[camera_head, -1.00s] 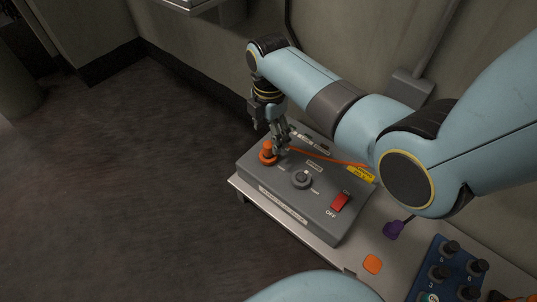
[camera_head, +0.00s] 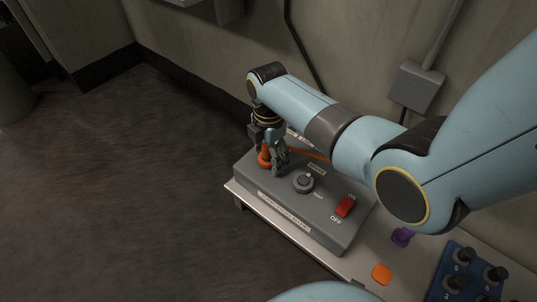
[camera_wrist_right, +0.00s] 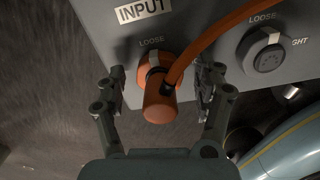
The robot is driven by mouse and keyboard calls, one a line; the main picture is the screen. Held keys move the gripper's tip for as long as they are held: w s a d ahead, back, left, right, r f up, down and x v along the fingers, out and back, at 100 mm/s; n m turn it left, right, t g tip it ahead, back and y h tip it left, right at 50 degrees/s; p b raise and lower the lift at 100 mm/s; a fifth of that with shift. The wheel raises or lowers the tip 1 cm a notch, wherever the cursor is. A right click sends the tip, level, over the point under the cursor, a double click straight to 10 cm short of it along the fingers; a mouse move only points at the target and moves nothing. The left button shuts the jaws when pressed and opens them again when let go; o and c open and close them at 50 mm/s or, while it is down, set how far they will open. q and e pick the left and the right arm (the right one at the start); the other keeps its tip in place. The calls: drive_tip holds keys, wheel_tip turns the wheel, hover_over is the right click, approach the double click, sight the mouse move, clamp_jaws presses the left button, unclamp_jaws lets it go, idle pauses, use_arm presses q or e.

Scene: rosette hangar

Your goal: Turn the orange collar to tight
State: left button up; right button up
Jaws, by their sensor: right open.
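The orange collar (camera_wrist_right: 150,72) sits on the grey box (camera_head: 318,226) at its left end, under the word LOOSE in the right wrist view; it also shows in the head view (camera_head: 263,157). An orange plug (camera_wrist_right: 160,104) and its cable (camera_wrist_right: 212,45) come out of it. My right gripper (camera_wrist_right: 160,88) is open, with one finger on each side of the plug and collar. I cannot tell whether the fingers touch them. In the head view my right gripper (camera_head: 276,168) partly covers the collar. My left gripper is not in view.
The box also has a grey knob (camera_head: 303,183) and a red switch (camera_head: 346,206) by ON and OFF marks. A purple piece (camera_head: 402,237), an orange square (camera_head: 382,274) and a blue panel with knobs (camera_head: 462,276) are to the right. A wall stands behind.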

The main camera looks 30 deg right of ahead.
drive_tip(key=c, duration=1.2)
drive_tip(key=shift+o, duration=0.2)
drive_tip(key=shift+r+m+p, duration=0.2)
drive_tip(key=shift+m+p, duration=0.4)
drive_tip(key=shift+p, duration=0.1)
drive_tip(key=shift+m+p, duration=1)
drive_tip(key=shift+m, duration=0.2)
drive_tip(key=m+p, duration=0.2)
drive_tip(key=m, duration=0.3)
drive_tip(key=shift+s+f+p, duration=0.1)
drive_tip(key=shift+s+p, duration=0.05)
drive_tip(key=shift+p, duration=0.2)
drive_tip(key=m+p, duration=0.1)
drive_tip(key=m, duration=0.6)
drive_tip(key=shift+s+a+f+m, duration=0.1)
drive_tip(key=shift+m, duration=0.3)
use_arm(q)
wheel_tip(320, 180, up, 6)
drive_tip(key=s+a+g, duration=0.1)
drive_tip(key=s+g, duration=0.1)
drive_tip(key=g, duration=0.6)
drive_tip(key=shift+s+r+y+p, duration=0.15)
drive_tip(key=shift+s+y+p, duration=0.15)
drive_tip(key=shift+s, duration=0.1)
use_arm(e)
drive_tip(key=shift+m, duration=0.7)
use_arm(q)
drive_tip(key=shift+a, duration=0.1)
